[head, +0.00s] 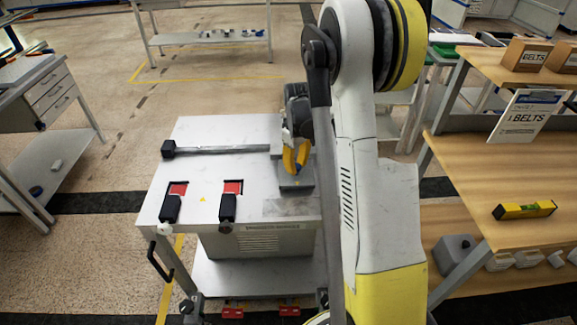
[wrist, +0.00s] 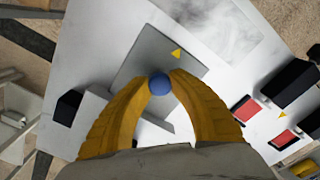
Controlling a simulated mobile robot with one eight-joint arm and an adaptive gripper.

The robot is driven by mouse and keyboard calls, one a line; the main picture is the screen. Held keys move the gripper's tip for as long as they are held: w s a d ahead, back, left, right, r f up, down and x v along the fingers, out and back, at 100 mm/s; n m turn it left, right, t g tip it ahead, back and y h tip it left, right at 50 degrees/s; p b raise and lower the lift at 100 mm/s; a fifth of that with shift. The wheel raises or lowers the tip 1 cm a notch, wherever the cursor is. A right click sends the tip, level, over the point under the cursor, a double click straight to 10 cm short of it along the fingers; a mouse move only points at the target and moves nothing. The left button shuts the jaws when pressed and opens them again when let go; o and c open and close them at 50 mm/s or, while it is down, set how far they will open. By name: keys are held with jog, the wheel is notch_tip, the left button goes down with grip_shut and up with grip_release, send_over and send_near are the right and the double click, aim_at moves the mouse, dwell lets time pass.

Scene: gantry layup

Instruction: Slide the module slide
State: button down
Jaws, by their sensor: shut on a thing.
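The module slide is a grey plate-like carriage (head: 292,183) at the right end of a dark rail (head: 225,150) on the light grey bench top. In the wrist view, the slide's grey plate (wrist: 148,57) bears a yellow warning triangle and a round blue knob (wrist: 160,84). My gripper (wrist: 160,80) has its yellow fingers closed around the knob from both sides. In the head view my gripper (head: 294,160) is over the carriage, and my arm hides part of the bench to its right. The knob is hidden there.
A black end block (head: 168,148) stands at the rail's left end. Two black-handled clamps (head: 170,208) (head: 227,207) with red pads are at the bench's front left. A wooden table (head: 470,160) with boxes and a yellow level (head: 524,210) stands right.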

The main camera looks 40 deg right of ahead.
jog(key=shift+s+d, duration=0.15)
jog(key=c, duration=1.1)
grip_release()
jog(key=shift+s+d, duration=0.1)
jog(key=shift+d, duration=0.05)
jog(key=shift+r, duration=0.1)
notch_tip(320, 180, up, 12)
